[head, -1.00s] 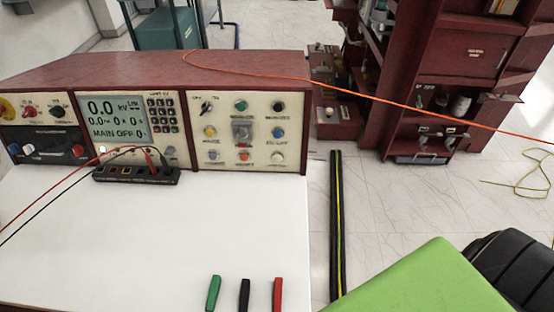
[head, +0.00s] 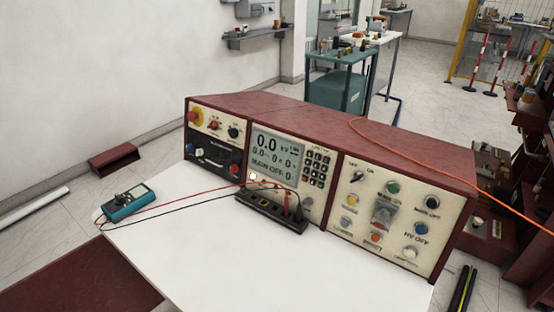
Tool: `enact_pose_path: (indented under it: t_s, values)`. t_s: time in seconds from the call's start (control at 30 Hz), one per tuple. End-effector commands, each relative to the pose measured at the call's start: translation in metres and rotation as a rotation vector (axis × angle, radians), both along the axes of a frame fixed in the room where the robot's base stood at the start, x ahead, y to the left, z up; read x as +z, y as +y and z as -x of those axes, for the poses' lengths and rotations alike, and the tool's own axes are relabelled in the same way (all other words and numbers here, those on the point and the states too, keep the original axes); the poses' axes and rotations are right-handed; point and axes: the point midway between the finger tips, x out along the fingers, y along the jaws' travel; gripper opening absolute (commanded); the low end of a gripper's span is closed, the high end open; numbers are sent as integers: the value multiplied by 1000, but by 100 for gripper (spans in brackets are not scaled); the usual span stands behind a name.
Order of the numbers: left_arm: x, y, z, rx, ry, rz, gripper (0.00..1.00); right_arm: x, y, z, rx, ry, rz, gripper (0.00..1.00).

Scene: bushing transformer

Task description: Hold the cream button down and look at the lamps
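The red console (head: 330,125) stands on the white table, seen from above and the front. On its right-hand panel a round cream button (head: 410,253) sits at the bottom right, with nothing touching it. I cannot tell which are lamps or whether any is lit. The display (head: 275,155) reads 0.0 kV and what looks like MAIN OFF. Neither gripper is in view.
A black terminal strip (head: 270,212) with red and black leads lies before the console. A teal meter (head: 130,203) sits at the table's left corner. An orange cable (head: 440,174) crosses the console top. The white tabletop (head: 270,270) in front is largely clear.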

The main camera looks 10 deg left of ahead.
Motion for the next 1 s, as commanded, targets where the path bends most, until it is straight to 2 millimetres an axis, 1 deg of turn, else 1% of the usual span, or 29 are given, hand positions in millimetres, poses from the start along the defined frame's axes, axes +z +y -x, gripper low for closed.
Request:
enact_pose_path:
  t_s: [0.03,0.07,0.1,1.0]
  values:
    - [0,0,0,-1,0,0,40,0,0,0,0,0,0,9]
    - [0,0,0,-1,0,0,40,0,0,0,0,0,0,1]
    - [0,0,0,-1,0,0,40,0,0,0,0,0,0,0]
    - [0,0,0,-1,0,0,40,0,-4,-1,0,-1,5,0]
